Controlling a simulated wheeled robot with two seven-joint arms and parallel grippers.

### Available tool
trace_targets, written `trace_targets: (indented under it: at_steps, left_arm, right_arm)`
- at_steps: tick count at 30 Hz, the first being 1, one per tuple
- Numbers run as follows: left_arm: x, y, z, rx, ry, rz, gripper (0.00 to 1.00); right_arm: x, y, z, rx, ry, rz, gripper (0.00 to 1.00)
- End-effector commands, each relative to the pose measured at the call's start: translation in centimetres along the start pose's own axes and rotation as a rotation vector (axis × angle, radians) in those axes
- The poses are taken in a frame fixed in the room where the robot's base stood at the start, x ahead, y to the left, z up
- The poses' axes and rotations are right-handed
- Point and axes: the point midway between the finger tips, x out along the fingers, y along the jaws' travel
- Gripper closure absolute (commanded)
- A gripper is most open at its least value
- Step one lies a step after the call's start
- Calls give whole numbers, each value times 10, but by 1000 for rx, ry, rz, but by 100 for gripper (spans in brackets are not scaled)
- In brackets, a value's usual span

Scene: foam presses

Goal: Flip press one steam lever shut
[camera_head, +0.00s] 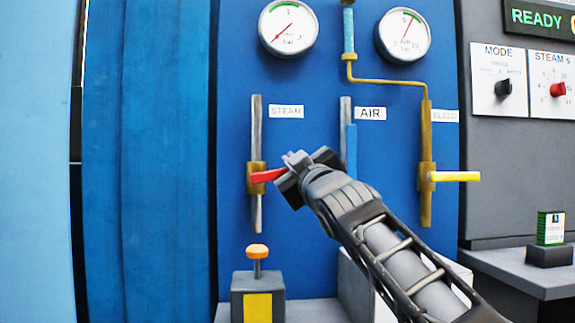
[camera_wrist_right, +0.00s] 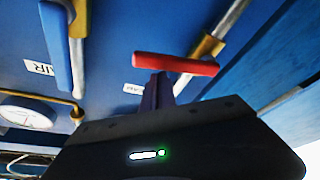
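The red steam lever (camera_head: 268,176) sticks out sideways to the right from a brass valve (camera_head: 256,178) on the vertical steam pipe, below the STEAM label (camera_head: 286,112). My right gripper (camera_head: 290,172) is at the lever's right end and hides its tip. In the right wrist view the red lever (camera_wrist_right: 175,64) lies across, just beyond the gripper's fingers (camera_wrist_right: 158,90). The fingers look close together, but whether they are shut or touch the lever is unclear. My left gripper is in neither view.
The blue air lever (camera_head: 351,150) hangs along its pipe, partly behind my right gripper. The yellow bleed lever (camera_head: 455,176) points right. Two gauges (camera_head: 289,28) (camera_head: 403,35) sit above. An orange-topped button box (camera_head: 258,290) stands below. A grey control panel (camera_head: 520,150) is at right.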

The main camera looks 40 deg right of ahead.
Motion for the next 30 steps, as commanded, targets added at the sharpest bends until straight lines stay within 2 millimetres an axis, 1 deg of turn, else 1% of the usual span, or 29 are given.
trace_targets:
  at_steps: [1,9,18,30]
  left_arm:
    - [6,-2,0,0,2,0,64]
    - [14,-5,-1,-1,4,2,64]
    - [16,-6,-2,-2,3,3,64]
    - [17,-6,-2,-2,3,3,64]
  right_arm:
    - [-2,-2,7,-2,-3,1,100]
    - [-6,-6,18,-3,-2,0,100]
    - [-6,-8,24,-3,-9,-2,100]
    - [-6,-10,27,-4,-15,-5,100]
